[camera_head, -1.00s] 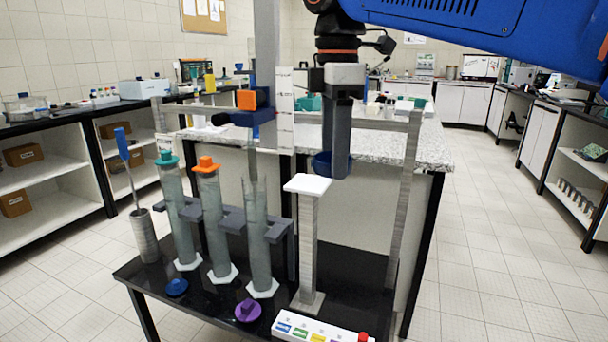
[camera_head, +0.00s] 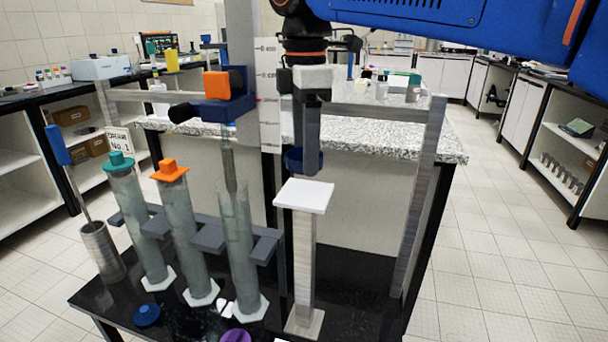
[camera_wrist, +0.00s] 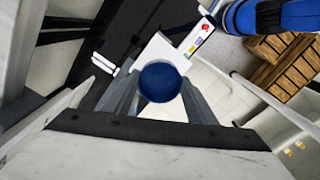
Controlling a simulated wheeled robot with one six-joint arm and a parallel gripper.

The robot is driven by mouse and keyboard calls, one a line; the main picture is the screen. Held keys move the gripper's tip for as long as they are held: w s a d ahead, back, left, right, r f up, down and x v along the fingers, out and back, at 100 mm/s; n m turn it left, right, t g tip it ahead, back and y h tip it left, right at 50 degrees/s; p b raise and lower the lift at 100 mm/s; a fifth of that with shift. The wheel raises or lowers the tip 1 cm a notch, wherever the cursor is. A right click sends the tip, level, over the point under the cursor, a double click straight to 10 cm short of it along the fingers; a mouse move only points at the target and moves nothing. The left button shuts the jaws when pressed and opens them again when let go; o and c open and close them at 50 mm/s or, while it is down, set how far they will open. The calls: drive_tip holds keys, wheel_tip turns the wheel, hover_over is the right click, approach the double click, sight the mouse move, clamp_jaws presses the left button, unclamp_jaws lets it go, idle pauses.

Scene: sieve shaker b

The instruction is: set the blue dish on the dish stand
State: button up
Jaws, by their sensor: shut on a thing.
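My gripper (camera_head: 306,150) points down and is shut on the blue dish (camera_head: 294,161), which is partly hidden behind its fingers in the head view. In the wrist view the blue dish (camera_wrist: 160,82) sits between the two fingertips. The dish stand (camera_head: 304,196) is a grey column with a white square top, on the black bench. In the head view the dish appears just above and behind the white top. In the wrist view the white top (camera_wrist: 160,51) lies below the dish and is partly covered by it. I cannot tell whether they touch.
Several clear cylinders stand left of the stand, one with a teal cap (camera_head: 120,162), one with an orange cap (camera_head: 170,171). A blue cap (camera_head: 146,315) and a purple cap (camera_head: 236,336) lie on the bench (camera_head: 350,270). A metal post (camera_head: 420,200) rises to the right.

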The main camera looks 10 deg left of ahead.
sight(305, 192)
drive_tip(key=shift+f, duration=2.55)
drive_tip(key=shift+f, duration=0.15)
drive_tip(key=o, duration=1)
drive_tip(key=shift+o, duration=0.2)
wheel_tip(305, 192, up, 12)
drive_tip(key=shift+r, duration=0.2)
drive_tip(key=shift+d, duration=0.1)
